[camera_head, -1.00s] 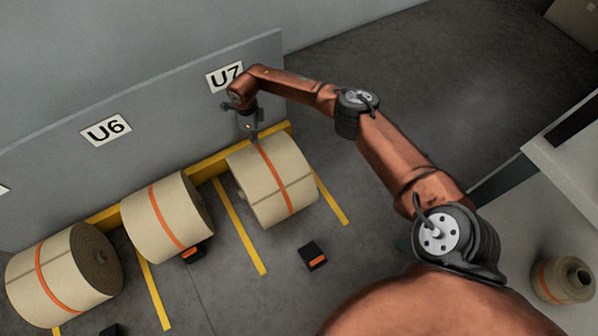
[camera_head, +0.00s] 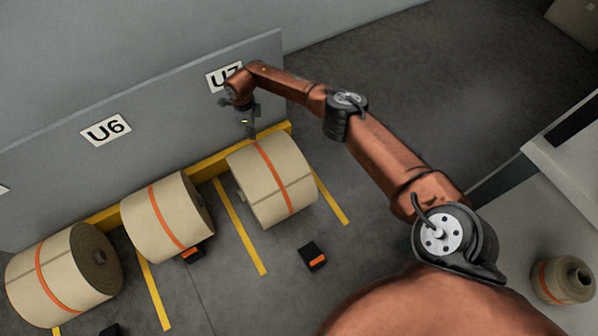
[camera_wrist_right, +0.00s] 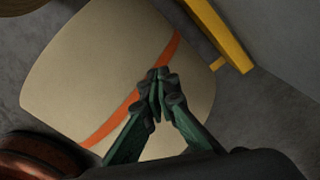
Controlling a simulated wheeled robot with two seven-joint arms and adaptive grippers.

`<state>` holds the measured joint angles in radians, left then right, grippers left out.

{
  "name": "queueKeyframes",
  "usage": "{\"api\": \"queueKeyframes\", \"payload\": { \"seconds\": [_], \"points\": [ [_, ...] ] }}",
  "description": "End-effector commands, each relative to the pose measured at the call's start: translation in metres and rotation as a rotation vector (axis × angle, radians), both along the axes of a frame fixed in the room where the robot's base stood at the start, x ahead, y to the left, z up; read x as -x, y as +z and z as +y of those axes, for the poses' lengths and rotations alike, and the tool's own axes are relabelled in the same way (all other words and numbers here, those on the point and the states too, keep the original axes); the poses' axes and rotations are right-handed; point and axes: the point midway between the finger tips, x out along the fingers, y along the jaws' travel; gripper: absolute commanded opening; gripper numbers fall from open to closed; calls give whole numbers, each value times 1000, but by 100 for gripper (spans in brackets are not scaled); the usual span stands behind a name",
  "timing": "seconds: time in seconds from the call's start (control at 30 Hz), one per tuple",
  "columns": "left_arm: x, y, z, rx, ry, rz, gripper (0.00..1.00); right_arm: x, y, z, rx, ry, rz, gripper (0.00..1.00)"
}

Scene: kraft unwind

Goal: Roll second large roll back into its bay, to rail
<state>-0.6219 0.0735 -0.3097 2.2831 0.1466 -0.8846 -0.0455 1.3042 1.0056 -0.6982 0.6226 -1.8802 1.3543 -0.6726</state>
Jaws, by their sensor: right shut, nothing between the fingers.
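A large kraft roll with an orange band (camera_head: 290,168) lies on its side in the bay under the U7 sign, close against the yellow rail (camera_head: 207,166). It also fills much of the right wrist view (camera_wrist_right: 90,70). My right gripper (camera_head: 251,134) is at the rail side of this roll, by its upper edge. In the wrist view its green fingers (camera_wrist_right: 158,76) are shut and empty in front of the orange band. I cannot tell whether the fingertips touch the roll. My left gripper is not in view.
Another roll (camera_head: 155,222) lies in the U6 bay and a third (camera_head: 55,278) further left. Black-and-orange blocks (camera_head: 313,256) sit on the floor. Yellow lines (camera_head: 240,228) divide the bays.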

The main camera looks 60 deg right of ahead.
Motion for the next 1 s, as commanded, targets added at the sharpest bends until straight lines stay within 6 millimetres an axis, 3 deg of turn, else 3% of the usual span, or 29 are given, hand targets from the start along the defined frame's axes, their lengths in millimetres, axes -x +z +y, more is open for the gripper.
{"api": "queueKeyframes", "payload": {
  "seconds": [0.27,1.0],
  "points": [
    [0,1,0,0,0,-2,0,0,3,0,0,0,0,0],
    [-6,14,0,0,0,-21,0,0,38,0,0,0,-1,0]
  ]
}}
